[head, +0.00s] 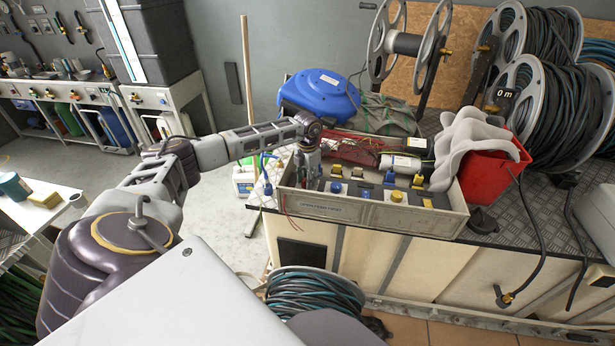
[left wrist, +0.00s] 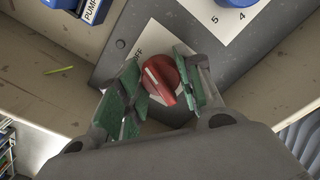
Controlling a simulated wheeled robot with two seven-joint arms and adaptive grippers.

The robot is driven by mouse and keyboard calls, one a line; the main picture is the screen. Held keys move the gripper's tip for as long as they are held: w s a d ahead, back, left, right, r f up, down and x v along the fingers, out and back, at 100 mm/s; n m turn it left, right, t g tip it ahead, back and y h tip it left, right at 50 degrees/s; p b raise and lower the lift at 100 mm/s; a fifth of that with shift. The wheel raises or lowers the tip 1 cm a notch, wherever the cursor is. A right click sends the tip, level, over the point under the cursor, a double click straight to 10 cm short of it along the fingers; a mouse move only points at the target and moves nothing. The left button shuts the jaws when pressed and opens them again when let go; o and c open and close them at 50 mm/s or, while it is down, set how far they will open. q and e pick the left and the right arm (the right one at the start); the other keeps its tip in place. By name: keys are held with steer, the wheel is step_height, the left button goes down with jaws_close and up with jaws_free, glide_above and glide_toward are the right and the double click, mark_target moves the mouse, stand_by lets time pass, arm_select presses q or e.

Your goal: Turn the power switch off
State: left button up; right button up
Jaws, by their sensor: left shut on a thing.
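The power switch, a red rotary knob (left wrist: 160,80) with a white pointer line, sits on a white plate on the dark panel in the left wrist view. Part of an "OFF" label (left wrist: 137,62) shows beside it; the rest of the plate is hidden. My left gripper (left wrist: 163,92) is shut on the knob, with green finger pads on both sides. In the head view my left gripper (head: 308,170) reaches down at the left end of the grey control box (head: 360,211) and hides the knob there. My right gripper is not in view.
Blue and yellow knobs (head: 397,197) line the box. A blue knob (left wrist: 238,2) with numbers is near the gripper. A red bucket (head: 488,180) with a grey cloth stands right of the box. A blue reel (head: 320,93) and hose reels (head: 565,105) stand behind.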

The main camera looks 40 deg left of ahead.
arm_select(q)
steer(key=n+p, duration=0.1)
steer(key=n, duration=0.3)
steer(key=shift+a+r+p, duration=0.1)
steer(key=shift+r+p, duration=0.05)
steer(key=shift+p, duration=0.25)
steer(key=shift+n, duration=0.3)
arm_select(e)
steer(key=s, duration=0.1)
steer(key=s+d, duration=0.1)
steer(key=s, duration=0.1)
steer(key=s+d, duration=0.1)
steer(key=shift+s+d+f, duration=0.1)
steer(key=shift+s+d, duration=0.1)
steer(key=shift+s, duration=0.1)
arm_select(q)
steer(key=o, duration=1)
steer(key=shift+o, duration=0.2)
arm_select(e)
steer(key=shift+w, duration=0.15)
